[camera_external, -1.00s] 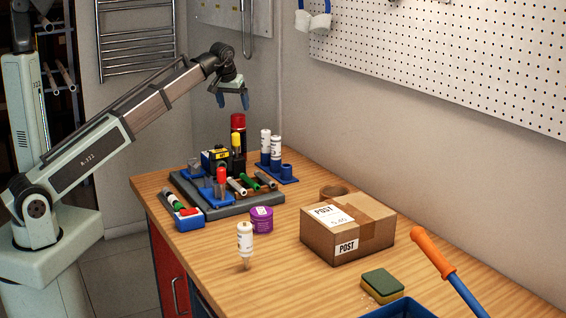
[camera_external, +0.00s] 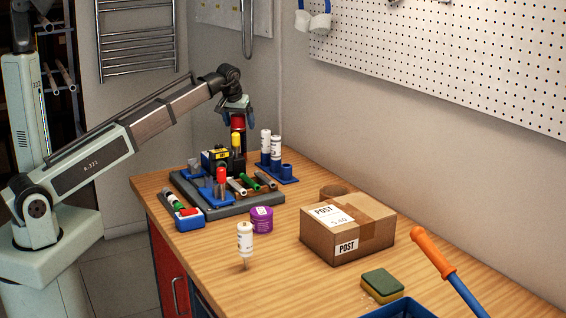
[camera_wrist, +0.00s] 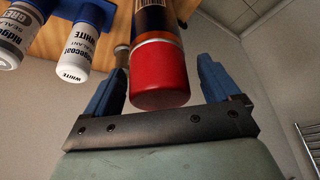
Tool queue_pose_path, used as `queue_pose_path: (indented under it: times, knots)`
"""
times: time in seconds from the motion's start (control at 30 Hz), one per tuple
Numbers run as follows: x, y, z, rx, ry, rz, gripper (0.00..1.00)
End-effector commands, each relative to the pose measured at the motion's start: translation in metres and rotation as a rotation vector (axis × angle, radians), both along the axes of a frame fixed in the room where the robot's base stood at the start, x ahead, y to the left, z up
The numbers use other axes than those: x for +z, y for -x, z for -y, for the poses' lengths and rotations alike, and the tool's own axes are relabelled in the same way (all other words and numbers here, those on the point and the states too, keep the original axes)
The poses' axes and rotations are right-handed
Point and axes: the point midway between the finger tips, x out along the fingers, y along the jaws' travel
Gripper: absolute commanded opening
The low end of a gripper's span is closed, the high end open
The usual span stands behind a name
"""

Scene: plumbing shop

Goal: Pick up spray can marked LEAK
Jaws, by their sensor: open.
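A spray can with a red cap (camera_external: 238,123) stands upright at the far end of the workbench, behind the grey tool tray. In the wrist view its red cap (camera_wrist: 159,74) and dark body with an orange band fill the middle. No LEAK marking is readable on it. My gripper (camera_external: 237,108) is over the can, pointing down. In the wrist view its two blue fingers stand apart on either side of the red cap. I cannot tell whether they touch it; the cap looks loose between them.
The grey tray (camera_external: 240,207) holds several tools and tubes in front of the can. White sealant tubes stand in a blue rack (camera_external: 284,177) to its right. A cardboard box (camera_external: 318,241), purple tub (camera_external: 261,220) and sponge (camera_external: 382,283) lie nearer.

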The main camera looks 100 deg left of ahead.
Motion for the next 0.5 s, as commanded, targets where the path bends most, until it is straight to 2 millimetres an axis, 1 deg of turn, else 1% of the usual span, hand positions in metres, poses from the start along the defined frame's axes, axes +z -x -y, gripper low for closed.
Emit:
queue_pose_path:
  times: [0.17, 0.5]
  knots:
    - [0.0002, 0.0, 0.0, 0.0, -0.001, 0.0, 0.89]
    - [0.0005, -0.0001, 0.0001, 0.0, -0.001, 0.0, 0.57]
